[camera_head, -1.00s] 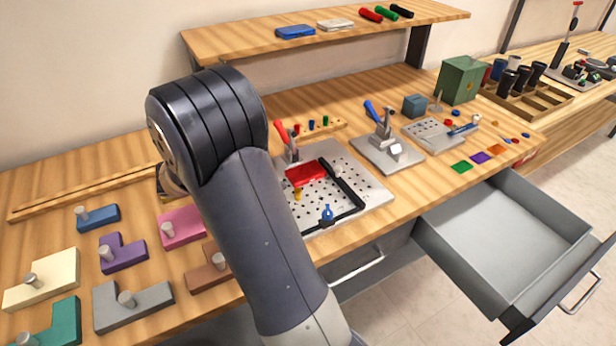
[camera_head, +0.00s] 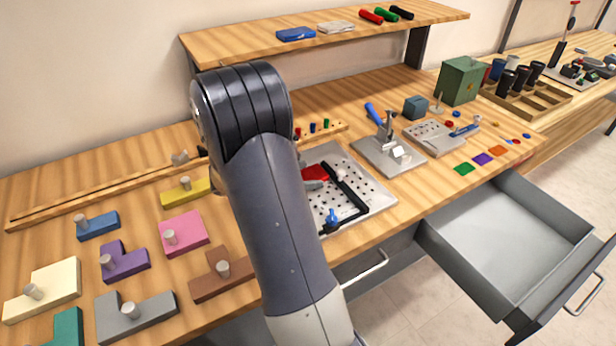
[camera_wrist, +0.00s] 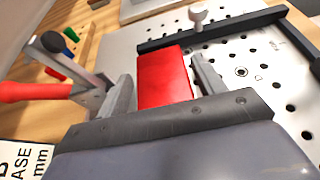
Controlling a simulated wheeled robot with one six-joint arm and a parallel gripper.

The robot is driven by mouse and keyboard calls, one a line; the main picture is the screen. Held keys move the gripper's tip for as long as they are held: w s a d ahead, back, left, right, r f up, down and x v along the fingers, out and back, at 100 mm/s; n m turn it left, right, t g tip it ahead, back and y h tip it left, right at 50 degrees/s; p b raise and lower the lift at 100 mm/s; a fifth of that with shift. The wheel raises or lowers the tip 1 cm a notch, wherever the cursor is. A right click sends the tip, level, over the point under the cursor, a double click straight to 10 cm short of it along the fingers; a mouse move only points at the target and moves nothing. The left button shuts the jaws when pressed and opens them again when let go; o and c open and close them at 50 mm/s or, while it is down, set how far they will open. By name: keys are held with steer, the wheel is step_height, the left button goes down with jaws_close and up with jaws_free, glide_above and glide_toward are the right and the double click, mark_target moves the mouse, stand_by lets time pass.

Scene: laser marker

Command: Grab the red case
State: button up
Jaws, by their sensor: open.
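The red case (camera_wrist: 163,76) lies on the perforated metal plate (camera_wrist: 222,62), close to a black L-shaped fence (camera_wrist: 212,28). In the wrist view my gripper (camera_wrist: 160,90) is open, with one finger on each side of the case. A narrow gap shows at the right finger; whether the left finger touches the case I cannot tell. In the head view the case (camera_head: 315,173) is partly hidden behind my arm, and only a finger of my gripper (camera_head: 313,183) shows beside it.
A red-handled toggle clamp (camera_wrist: 62,82) stands close to the left finger. A white knob (camera_wrist: 198,16) and a blue clamp (camera_head: 332,217) are by the black fence. A blue-handled clamp (camera_head: 384,135) stands to the right. The grey drawer (camera_head: 510,240) is open.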

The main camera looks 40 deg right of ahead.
steer(key=shift+d, duration=0.1)
steer(key=c, duration=0.8)
steer(key=shift+o, duration=0.2)
